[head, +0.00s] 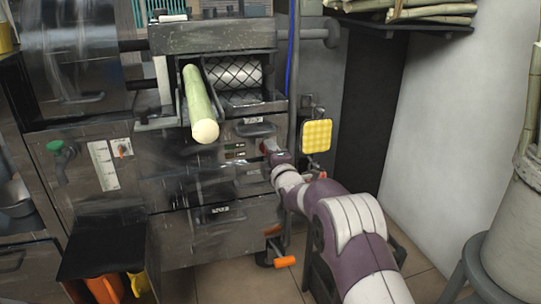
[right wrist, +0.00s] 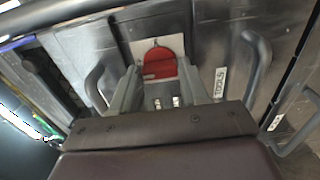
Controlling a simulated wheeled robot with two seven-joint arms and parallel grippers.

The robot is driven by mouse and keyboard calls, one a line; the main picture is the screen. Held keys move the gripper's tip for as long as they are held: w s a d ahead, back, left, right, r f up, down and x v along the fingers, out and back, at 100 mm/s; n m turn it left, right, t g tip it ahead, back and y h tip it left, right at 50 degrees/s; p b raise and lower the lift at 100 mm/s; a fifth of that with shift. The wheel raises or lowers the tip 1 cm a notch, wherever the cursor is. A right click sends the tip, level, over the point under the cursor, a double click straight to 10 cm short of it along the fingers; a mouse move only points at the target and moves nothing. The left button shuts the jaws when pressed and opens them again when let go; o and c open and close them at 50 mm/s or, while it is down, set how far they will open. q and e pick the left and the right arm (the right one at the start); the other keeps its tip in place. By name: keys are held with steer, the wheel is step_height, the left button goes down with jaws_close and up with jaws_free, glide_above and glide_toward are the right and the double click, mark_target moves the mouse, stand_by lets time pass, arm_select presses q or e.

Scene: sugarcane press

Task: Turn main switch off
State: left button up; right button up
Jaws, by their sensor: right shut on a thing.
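The main switch (right wrist: 160,62) is a red, rounded knob on a pale plate on the metal front panel, seen in the right wrist view. My right gripper (right wrist: 158,84) has one finger on each side of it and is shut on it. In the head view, my right gripper (head: 271,150) is at the right side of the press (head: 170,165) front, and the switch is mostly hidden behind it. My left gripper is not in view.
A green cane (head: 198,105) sticks out of the press rollers above and left of my gripper. A yellow pad (head: 316,135) is close to the right. An orange-handled crank (head: 285,262) is below. Drawer handles (right wrist: 255,62) flank the switch. A pale bucket (head: 510,235) stands far right.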

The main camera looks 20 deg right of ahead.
steer(key=shift+f, duration=0.15)
steer(key=o, duration=1.1)
steer(key=shift+c, duration=0.2)
steer(key=shift+s, duration=0.1)
steer(key=shift+s+r, duration=0.2)
steer(key=shift+s, duration=0.05)
steer(key=s+p, duration=0.5)
steer(key=s, duration=0.7)
steer(key=shift+d+f, duration=0.15)
steer(key=shift+d, duration=0.05)
